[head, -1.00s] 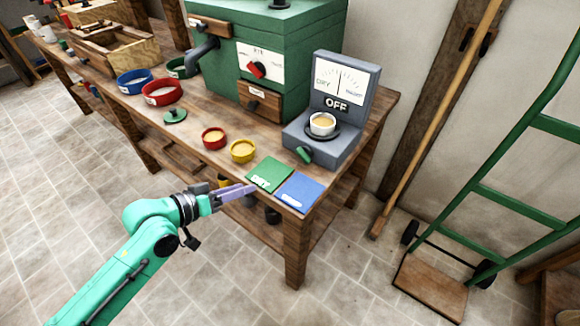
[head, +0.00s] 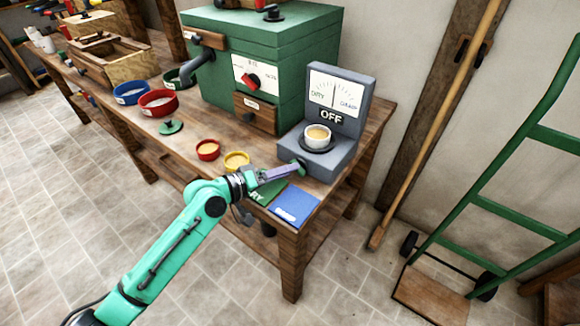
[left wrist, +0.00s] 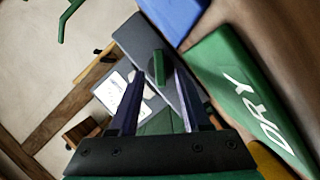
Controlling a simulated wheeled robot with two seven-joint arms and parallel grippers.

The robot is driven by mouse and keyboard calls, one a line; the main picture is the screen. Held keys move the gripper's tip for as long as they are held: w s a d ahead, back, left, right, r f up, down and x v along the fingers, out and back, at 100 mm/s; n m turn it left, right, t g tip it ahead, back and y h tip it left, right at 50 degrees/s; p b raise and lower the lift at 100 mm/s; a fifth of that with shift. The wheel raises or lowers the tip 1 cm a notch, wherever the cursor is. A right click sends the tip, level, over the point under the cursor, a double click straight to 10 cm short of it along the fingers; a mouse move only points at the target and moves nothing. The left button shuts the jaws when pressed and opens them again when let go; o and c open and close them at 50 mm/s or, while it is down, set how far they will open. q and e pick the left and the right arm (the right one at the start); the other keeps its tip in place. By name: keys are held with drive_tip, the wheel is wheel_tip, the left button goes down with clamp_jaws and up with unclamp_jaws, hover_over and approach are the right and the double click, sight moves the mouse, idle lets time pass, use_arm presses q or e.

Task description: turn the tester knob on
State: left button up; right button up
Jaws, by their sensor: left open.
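The grey tester (head: 338,118) stands at the right end of the bench, with a dial marked DRY and a sign reading OFF. A white cup (head: 317,136) of pale grain sits on its round plate. The green tester knob (left wrist: 158,67) is on the tester's front, partly hidden by my gripper in the head view. My left gripper (head: 290,171) is open and empty, its fingertips close to the knob. In the left wrist view the knob lies between and just beyond the two fingertips (left wrist: 156,82); I cannot tell whether they touch it. My right gripper is not in view.
A green DRY mat (left wrist: 250,100) and a blue mat (head: 295,205) lie at the bench edge beside the gripper. A green mill (head: 262,75) stands behind.

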use_arm(q)
drive_tip(key=shift+x, duration=0.9)
clamp_jaws()
drive_tip(key=p, duration=0.1)
drive_tip(key=m+y+p, duration=0.1)
drive_tip(key=shift+s+r+p, duration=0.1)
drive_tip(key=shift+r+p, duration=0.15)
drive_tip(key=shift+p, duration=0.1)
drive_tip(key=m+y+p, duration=0.1)
drive_tip(key=m+p, duration=0.1)
drive_tip(key=p, duration=0.1)
drive_tip(key=shift+d+r+t, duration=0.1)
drive_tip(key=shift+d+t, duration=0.05)
drive_tip(key=shift+t, duration=0.25)
drive_tip(key=shift+s+m+y+p, duration=0.1)
drive_tip(key=shift+m+y+p, duration=0.3)
drive_tip(key=shift+m+p, duration=0.5)
drive_tip(key=shift+p, duration=0.3)
